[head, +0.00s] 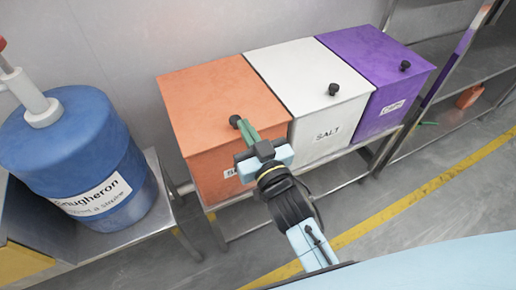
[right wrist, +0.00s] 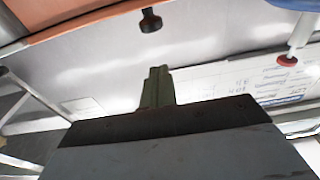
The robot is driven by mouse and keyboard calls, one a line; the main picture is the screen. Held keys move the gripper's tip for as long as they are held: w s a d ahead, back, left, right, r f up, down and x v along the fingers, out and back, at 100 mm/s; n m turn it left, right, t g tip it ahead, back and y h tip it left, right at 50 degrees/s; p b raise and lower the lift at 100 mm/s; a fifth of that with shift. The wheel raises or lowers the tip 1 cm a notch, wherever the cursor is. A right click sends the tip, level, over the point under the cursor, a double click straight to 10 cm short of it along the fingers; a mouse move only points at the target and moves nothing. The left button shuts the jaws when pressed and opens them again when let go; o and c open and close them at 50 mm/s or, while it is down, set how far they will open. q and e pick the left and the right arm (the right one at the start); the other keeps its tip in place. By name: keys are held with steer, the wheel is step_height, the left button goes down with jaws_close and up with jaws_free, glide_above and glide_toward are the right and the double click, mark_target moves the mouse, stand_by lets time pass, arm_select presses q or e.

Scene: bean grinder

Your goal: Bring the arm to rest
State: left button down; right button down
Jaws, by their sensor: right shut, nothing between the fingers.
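My right gripper (head: 247,131) is in front of the orange box, with its green fingers together and nothing held. The fingertips show close to the black knob (head: 235,120) of the orange box (head: 215,90); I cannot tell whether they touch it. In the right wrist view the shut green fingers (right wrist: 157,86) point at a pale wall, with a black knob (right wrist: 150,20) above them and a small gap between. My right forearm comes up from the lower middle of the head view. My left gripper is not in view.
A white box (head: 305,75) labelled SALT and a purple box (head: 375,60) stand beside the orange one on a metal stand. A blue barrel (head: 65,145) with a white pump stands at left. A metal shelf (head: 450,125) is at right. Floor with a yellow line (head: 420,193) is clear.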

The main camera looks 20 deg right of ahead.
steer(key=shift+f+v, duration=0.2)
steer(key=shift+v, duration=0.7)
steer(key=shift+f+v, duration=0.2)
steer(key=shift+v, duration=0.7)
steer(key=shift+f+v, duration=0.15)
steer(key=shift+v, duration=0.8)
steer(key=shift+w, duration=0.1)
